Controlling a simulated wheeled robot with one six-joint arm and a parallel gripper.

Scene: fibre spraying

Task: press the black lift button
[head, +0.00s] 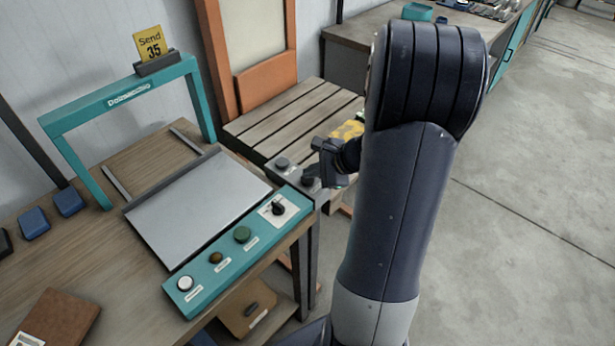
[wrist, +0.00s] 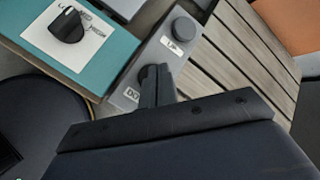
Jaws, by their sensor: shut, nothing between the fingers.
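The lift's grey button box (head: 290,175) sits at the right end of the teal control panel, beside the slatted platform. It also shows in the wrist view (wrist: 130,92). Its black button (wrist: 144,74), next to a label that seems to read DN, is partly hidden behind my fingers. A grey button (wrist: 184,29) with a label like UP is on the same box and fully in view. My gripper (wrist: 157,72) is shut and empty, its tips right at the black button. I cannot tell whether they touch or press it. In the head view my gripper (head: 316,172) is over the box's near end.
The teal panel (head: 225,258) carries a black rotary knob (head: 279,209), a green button (head: 243,234), an amber one and a white one. The slatted platform (head: 290,115) and orange frame (head: 265,80) stand behind the box. Open floor lies at right.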

